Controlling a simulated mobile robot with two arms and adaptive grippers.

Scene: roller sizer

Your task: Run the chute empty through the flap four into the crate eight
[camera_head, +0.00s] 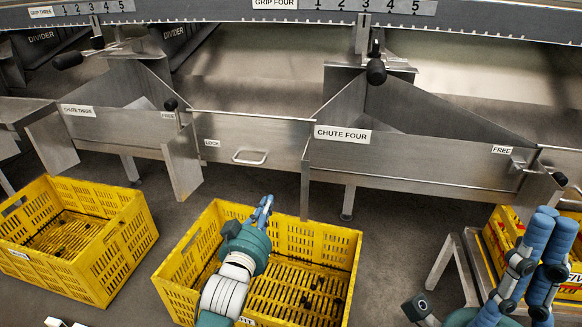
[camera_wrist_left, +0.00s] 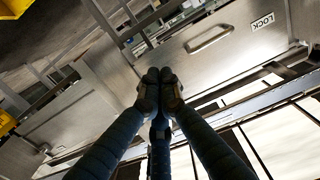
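Chute four is a steel trough labelled CHUTE FOUR (camera_head: 342,133), with a FREE label at its right end and a black knob (camera_head: 560,178) beside it. A steel panel with a bar handle (camera_head: 250,157) and a LOCK label adjoins it on the left; I cannot tell whether this is flap four. The handle also shows in the left wrist view (camera_wrist_left: 208,39). A yellow crate (camera_head: 312,238), its label mostly hidden, holds several small dark pieces. My left gripper (camera_head: 263,210) is above it, fingertips together and empty in the left wrist view (camera_wrist_left: 160,88). My right gripper (camera_head: 556,216) is at the right; its closure is unclear.
Another yellow crate (camera_head: 120,252) with dark pieces stands left. A crate (camera_head: 497,238) sits on a metal stand (camera_head: 445,262) at the right, behind my right arm. Chute three (camera_head: 105,130) is at the left. Support legs stand beneath the chutes. Grey floor shows between the crates.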

